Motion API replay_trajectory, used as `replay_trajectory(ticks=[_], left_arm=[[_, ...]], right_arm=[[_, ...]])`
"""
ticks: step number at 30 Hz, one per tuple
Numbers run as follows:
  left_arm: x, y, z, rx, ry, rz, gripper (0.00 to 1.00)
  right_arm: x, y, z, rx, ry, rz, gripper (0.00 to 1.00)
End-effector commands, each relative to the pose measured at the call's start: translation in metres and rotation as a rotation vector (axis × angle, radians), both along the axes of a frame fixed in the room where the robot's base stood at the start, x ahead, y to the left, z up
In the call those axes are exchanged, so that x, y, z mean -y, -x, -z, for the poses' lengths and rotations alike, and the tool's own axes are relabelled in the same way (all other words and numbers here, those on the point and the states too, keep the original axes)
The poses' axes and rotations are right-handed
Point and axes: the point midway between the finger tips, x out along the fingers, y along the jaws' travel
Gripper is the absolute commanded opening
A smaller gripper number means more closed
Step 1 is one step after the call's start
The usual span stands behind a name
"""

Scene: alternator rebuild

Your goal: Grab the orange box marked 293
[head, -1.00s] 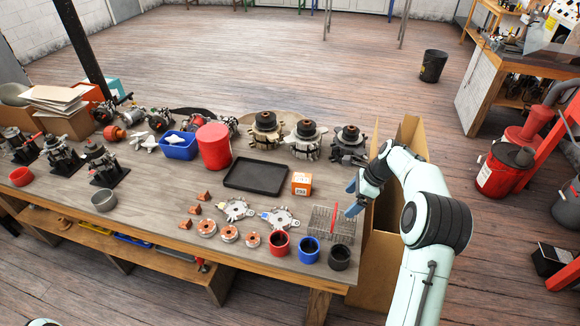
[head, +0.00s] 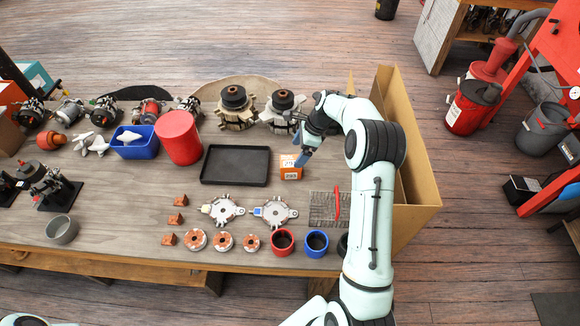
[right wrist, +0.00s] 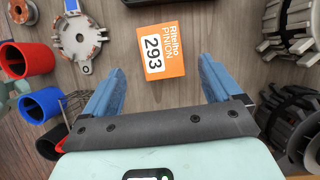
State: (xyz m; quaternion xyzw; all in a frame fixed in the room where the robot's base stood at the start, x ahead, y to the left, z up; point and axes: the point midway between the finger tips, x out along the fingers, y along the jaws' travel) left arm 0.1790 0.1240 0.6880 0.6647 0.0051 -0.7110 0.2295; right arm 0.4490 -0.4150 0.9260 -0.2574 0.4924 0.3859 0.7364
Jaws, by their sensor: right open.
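The orange box (head: 290,173) with a white label marked 293 stands on the workbench just right of the black tray. In the right wrist view the orange box (right wrist: 161,51) lies ahead of the jaws, its label reading 293 and PINION. My right gripper (head: 300,152) is over the back edge of the box and partly covers it in the head view. In the right wrist view the right gripper (right wrist: 158,90) is open, with blue fingers apart and nothing between them. My left gripper is not in view.
The black tray (head: 236,181) is left of the box. Alternator parts (head: 282,108) stand behind it. Two silver brackets (head: 272,212), a wire rack (head: 325,208) and red and blue cups (head: 316,243) are in front. An open cardboard box (head: 418,190) stands at the bench's right end.

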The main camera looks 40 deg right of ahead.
Motion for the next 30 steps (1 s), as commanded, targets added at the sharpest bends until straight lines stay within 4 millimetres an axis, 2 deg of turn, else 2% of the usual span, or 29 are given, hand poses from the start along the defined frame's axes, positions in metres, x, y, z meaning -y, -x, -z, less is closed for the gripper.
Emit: replay_trajectory(ticks=[3, 8, 18, 26, 29, 30], left_arm=[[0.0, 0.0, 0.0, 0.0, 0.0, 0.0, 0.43], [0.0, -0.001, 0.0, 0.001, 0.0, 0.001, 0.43], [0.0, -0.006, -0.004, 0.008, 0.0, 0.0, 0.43], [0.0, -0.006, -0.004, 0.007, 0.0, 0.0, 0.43], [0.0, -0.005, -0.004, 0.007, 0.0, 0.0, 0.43], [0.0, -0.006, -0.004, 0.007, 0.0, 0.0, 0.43]], right_arm=[[-0.004, -0.004, 0.013, 0.0, 0.0, 0.0, 0.92], [-0.008, -0.006, 0.021, 0.001, 0.0, 0.0, 0.92], [-0.021, -0.015, 0.063, 0.002, -0.001, 0.0, 0.92], [-0.022, -0.015, 0.066, 0.002, 0.0, 0.001, 0.92], [-0.022, -0.015, 0.066, 0.002, 0.0, 0.001, 0.62], [-0.022, -0.015, 0.066, 0.002, 0.0, 0.001, 0.49]])
